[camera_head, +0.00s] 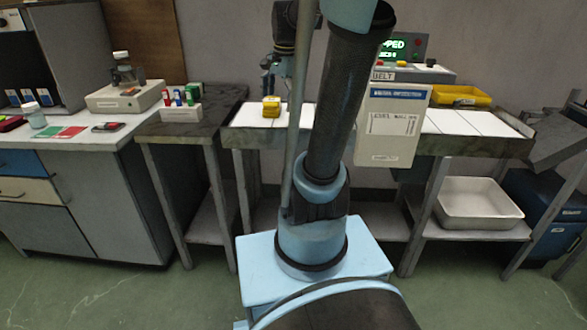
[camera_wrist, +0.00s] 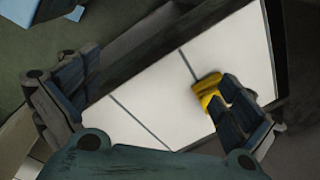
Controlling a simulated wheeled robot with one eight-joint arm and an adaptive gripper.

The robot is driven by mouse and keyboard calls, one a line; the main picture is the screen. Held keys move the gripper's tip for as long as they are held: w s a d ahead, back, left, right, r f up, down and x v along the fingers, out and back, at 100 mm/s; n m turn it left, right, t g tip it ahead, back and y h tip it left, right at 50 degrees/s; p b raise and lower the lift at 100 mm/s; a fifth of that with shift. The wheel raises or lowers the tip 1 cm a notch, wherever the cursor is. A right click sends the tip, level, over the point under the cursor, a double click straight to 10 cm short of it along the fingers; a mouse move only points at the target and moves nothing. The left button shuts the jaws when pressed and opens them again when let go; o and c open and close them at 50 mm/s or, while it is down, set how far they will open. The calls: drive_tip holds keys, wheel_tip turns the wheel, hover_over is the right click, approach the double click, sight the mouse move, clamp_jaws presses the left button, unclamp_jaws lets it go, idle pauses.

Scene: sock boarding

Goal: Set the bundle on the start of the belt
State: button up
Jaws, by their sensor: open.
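The yellow bundle (camera_head: 271,106) sits on the left part of the white belt (camera_head: 246,115). In the wrist view the bundle (camera_wrist: 206,86) lies on the white belt surface (camera_wrist: 150,95), right by the tip of the right finger, which hides part of it. I cannot tell whether the finger touches it. My gripper (camera_wrist: 148,88) has its fingers spread wide, with bare belt between them.
A grey belt housing (camera_head: 394,125) stands over the belt's middle, with a lit display (camera_head: 404,43) behind. A yellow tray (camera_head: 460,96) is behind the belt's right part. A metal bin (camera_head: 478,205) sits below.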

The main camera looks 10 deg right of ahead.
drive_tip(key=s+f+n+t, duration=0.1)
drive_tip(key=s+f+n, duration=1.2)
drive_tip(key=s, duration=0.5)
wheel_tip(320, 180, down, 2)
drive_tip(key=shift+s+f+h, duration=0.15)
drive_tip(key=shift+s+h, duration=0.1)
drive_tip(key=shift+h, duration=0.15)
drive_tip(key=shift+d, duration=0.1)
